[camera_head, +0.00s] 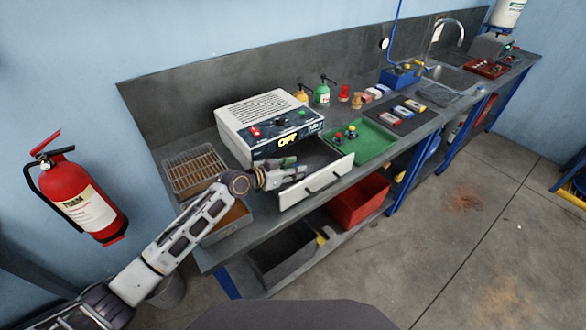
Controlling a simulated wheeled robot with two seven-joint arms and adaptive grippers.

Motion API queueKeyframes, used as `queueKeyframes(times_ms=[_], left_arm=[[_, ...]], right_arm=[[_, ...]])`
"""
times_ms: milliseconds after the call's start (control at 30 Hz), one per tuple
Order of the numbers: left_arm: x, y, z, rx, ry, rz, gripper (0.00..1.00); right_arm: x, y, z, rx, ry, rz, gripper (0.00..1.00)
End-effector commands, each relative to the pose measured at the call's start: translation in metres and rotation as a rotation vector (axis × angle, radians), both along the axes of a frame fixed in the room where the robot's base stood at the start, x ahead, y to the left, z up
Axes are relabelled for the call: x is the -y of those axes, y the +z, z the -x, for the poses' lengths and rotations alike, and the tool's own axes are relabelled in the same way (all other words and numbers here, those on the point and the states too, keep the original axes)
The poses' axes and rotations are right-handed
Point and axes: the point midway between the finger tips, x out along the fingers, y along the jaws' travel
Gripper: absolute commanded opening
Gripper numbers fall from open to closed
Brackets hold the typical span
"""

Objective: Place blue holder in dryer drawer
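The white dryer (268,112) stands on the bench with its display reading OFF. Its drawer (318,182) is pulled out at the front, with a pale front panel and a dark handle. My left gripper (297,170) is at the left part of the open drawer, low over its opening. The fingers are small here, and I cannot tell whether they are open or shut or hold anything. No blue holder can be made out in the drawer; the arm hides part of it. A blue box-like thing (400,77) stands farther back near the sink; I cannot tell whether it is the holder. My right gripper is out of view.
A wire basket (192,168) stands left of the dryer. Bottles (322,94) stand behind. A red bin (358,203) is under the bench. A fire extinguisher (82,200) hangs at left.

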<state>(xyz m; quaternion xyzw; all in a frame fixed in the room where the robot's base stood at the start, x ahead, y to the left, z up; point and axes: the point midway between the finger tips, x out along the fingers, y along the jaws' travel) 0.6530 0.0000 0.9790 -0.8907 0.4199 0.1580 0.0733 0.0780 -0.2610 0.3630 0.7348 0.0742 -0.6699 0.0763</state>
Motion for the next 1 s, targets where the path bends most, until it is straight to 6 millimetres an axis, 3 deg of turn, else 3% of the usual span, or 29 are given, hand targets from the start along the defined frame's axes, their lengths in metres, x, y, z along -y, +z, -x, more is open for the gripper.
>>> queueKeyframes(times_ms=[467, 1000], left_arm=[[-0.001, 0.001, 0.000, 0.000, 0.000, 0.000, 0.42], [-0.033, 0.015, 0.026, 0.000, 0.001, -0.001, 0.42]], right_arm=[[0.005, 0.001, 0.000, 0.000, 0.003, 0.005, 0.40], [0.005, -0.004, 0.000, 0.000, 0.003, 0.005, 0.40]])
